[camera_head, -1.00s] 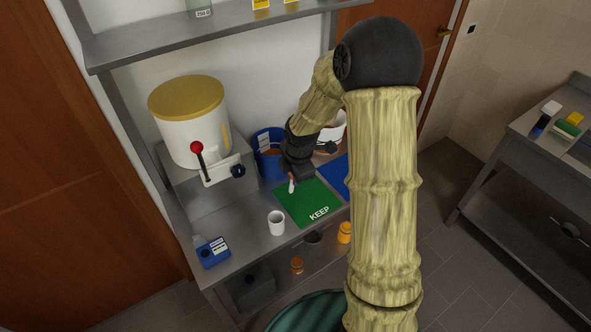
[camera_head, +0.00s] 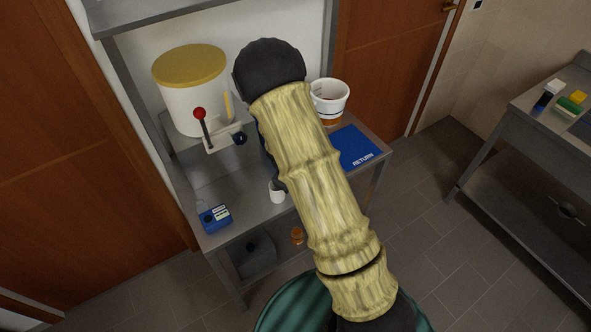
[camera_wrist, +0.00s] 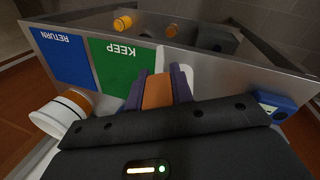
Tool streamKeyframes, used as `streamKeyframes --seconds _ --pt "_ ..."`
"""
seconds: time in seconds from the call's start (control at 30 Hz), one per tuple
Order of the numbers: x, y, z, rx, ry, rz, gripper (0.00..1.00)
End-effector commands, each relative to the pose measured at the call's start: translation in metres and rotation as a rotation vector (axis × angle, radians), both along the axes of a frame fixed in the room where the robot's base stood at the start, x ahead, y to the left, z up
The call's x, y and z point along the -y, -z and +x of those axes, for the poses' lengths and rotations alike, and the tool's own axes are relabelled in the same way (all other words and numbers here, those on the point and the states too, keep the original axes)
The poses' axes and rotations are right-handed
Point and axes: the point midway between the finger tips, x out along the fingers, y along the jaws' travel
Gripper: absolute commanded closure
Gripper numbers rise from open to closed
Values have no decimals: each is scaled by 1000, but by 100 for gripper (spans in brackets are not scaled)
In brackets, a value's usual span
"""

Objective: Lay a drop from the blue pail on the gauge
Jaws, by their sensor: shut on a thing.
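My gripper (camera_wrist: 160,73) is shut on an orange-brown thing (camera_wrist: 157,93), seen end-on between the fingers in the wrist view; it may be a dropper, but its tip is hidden. In the head view my arm hides the gripper. The blue device with pale labels (camera_head: 214,218), which looks like the gauge, sits at the front left of the bench. It also shows at the right of the wrist view (camera_wrist: 277,106), apart from the gripper. The blue pail is almost wholly hidden behind my arm in the head view.
A white cup (camera_head: 276,196) stands beside my arm. A white drum (camera_head: 190,98) with a red-knobbed lever stands at the back left. A white pail (camera_head: 329,100) stands behind the blue RETURN mat (camera_head: 356,147). A green KEEP mat (camera_wrist: 117,62) lies beside it.

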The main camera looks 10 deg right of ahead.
Motion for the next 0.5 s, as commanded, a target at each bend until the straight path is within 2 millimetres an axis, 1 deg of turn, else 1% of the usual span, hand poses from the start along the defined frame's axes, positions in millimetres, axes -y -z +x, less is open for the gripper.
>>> streamKeyframes --seconds 0.03,0.17,0.2,0.3,0.4,0.5 --pt "1 14 -2 -4 79 -3 100" --pt "3 46 -8 -4 307 -2 100" --pt "3 57 -10 -2 374 -1 100" --pt "6 82 -14 -2 521 -1 100" --pt "6 96 -17 0 616 1 100" --pt "6 99 -18 1 656 1 100"
